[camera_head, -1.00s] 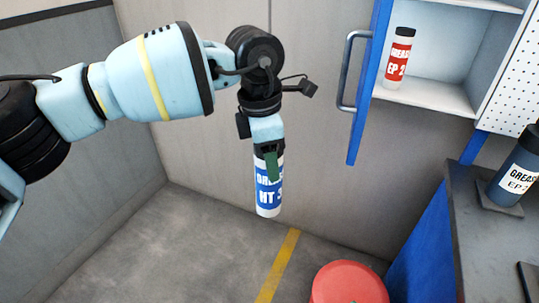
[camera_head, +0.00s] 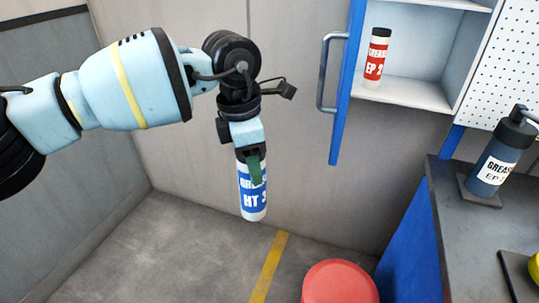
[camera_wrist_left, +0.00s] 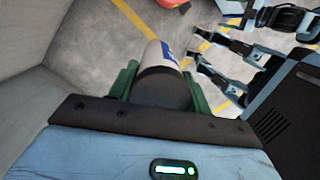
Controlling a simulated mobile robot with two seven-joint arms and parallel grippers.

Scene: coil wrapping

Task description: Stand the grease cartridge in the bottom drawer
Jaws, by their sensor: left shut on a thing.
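The grease cartridge (camera_head: 252,200) is a white cylinder with a blue label reading HT and a dark top end. It hangs in mid-air, close to upright with a slight tilt, in front of the grey wall. My left gripper (camera_head: 254,168) is shut on its upper part from above, green fingers at its sides. In the left wrist view the cartridge (camera_wrist_left: 160,88) sits between the green fingers, dark end towards the camera. I cannot make out the bottom drawer in any view.
A wall cabinet with an open blue door (camera_head: 346,90) holds a red-labelled grease cartridge (camera_head: 375,62). A dark pump bottle (camera_head: 490,165) stands on the grey worktop (camera_head: 470,225) at right. A red round-topped object (camera_head: 340,283) is below. The floor (camera_head: 170,250) at left is clear.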

